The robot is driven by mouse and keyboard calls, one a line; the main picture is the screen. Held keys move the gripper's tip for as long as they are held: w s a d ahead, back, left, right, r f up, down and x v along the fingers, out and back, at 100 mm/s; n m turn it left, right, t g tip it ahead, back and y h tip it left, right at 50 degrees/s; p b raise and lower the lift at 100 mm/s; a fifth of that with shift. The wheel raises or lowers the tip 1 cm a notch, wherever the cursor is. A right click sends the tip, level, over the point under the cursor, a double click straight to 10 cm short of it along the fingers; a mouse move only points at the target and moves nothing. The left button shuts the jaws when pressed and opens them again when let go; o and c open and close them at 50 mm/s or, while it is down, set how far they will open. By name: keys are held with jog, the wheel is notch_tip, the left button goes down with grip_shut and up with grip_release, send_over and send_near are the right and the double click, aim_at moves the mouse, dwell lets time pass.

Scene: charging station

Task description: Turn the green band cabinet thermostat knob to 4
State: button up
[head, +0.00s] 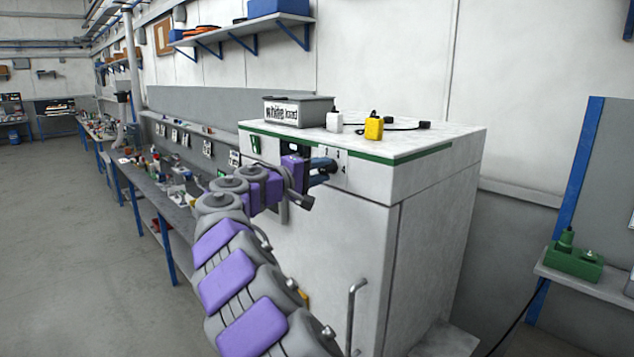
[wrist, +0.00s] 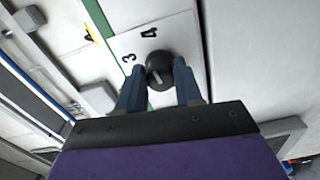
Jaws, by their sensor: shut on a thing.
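The white cabinet with a green band (head: 345,145) stands at the end of the workbench. Its thermostat knob (wrist: 158,68) is round and black, with a short pale pointer line, and sits on a white panel beside the green band in the wrist view. The printed numbers 3 (wrist: 129,57) and 4 (wrist: 149,32) show beyond the knob. The pointer line shows on the near side of the knob, away from the 4. My gripper (wrist: 158,82) is shut on the knob, one blue finger on each side. In the head view, my gripper (head: 325,168) covers the knob at the cabinet's upper front.
On the cabinet top are a grey box labelled "white" (head: 298,110), a white item (head: 334,122) and a yellow item (head: 374,127) with a black cable. A cluttered bench (head: 165,175) runs left. The cabinet door handle (head: 352,315) is below. Floor at left is clear.

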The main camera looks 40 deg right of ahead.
jog(key=shift+f+m+b, duration=0.15)
jog(key=shift+m+b, duration=0.45)
jog(key=shift+m, duration=0.1)
jog(key=o, duration=0.6)
jog(key=shift+w, duration=0.1)
jog(key=o, duration=0.3)
jog(key=shift+w+d, duration=0.15)
jog(key=shift+d, duration=0.2)
jog(key=shift+o, duration=0.6)
jog(key=shift+d, duration=0.1)
jog(key=s+a+p, duration=0.1)
jog(key=a, duration=1.6)
jog(key=shift+s+a+p, duration=0.25)
jog(key=shift+p, duration=0.15)
